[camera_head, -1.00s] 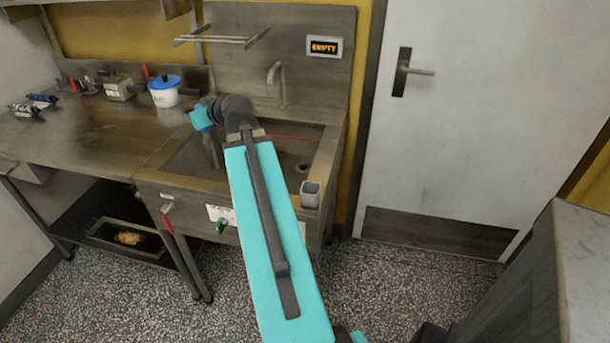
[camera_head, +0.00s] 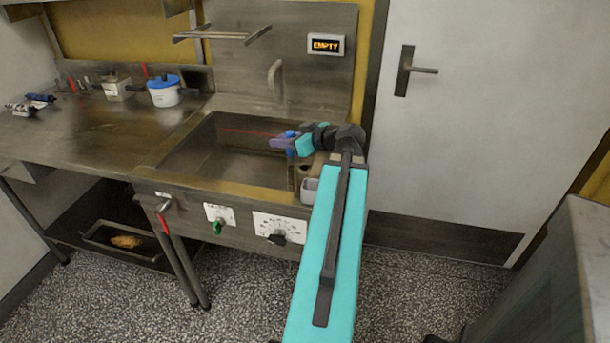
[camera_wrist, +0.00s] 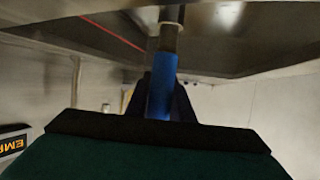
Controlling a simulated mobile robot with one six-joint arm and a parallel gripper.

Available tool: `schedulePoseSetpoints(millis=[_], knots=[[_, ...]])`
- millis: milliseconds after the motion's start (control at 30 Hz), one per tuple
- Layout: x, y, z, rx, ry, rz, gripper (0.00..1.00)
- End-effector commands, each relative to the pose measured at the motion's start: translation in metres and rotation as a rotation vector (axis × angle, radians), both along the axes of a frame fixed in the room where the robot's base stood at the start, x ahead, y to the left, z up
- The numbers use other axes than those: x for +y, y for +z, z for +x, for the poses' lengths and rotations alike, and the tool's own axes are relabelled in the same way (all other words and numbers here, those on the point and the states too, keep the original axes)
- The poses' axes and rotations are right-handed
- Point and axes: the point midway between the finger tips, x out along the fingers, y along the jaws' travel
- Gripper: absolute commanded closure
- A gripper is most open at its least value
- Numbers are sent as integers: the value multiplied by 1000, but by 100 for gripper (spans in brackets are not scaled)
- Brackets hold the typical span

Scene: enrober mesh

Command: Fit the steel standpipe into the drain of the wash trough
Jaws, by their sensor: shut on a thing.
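The steel standpipe (camera_wrist: 168,42), with a blue grip section (camera_wrist: 160,92), is held in my gripper (camera_wrist: 162,85). The gripper is shut around the blue section. In the head view, my gripper (camera_head: 288,142) is over the right end of the wash trough (camera_head: 220,150), and the standpipe (camera_head: 297,177) hangs about upright below it. The drain lies in that right end, close to the pipe's lower end. In the wrist view the far end of the pipe meets a pale ring at the top edge. I cannot tell whether the pipe is inside the drain or just over it.
A faucet (camera_head: 277,78) stands behind the trough, and a display (camera_head: 325,45) reads EMPTY. A grey cup-like holder (camera_head: 310,190) sits on the front rim, close to the arm. A blue-lidded pot (camera_head: 164,90) stands on the left counter. Knobs and a red-handled lever line the front.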

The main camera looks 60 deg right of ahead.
Motion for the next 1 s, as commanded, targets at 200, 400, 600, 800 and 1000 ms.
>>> schedulePoseSetpoints(millis=[200, 400, 600, 800, 1000], knots=[[-4, -7, -17, -8, 18, -3, 100], [-3, -7, -17, -8, 22, -4, 100], [-4, -7, -16, -7, 21, -3, 100], [-15, -8, -10, -7, 21, -3, 100], [-35, -9, -1, -7, 21, -2, 100]])
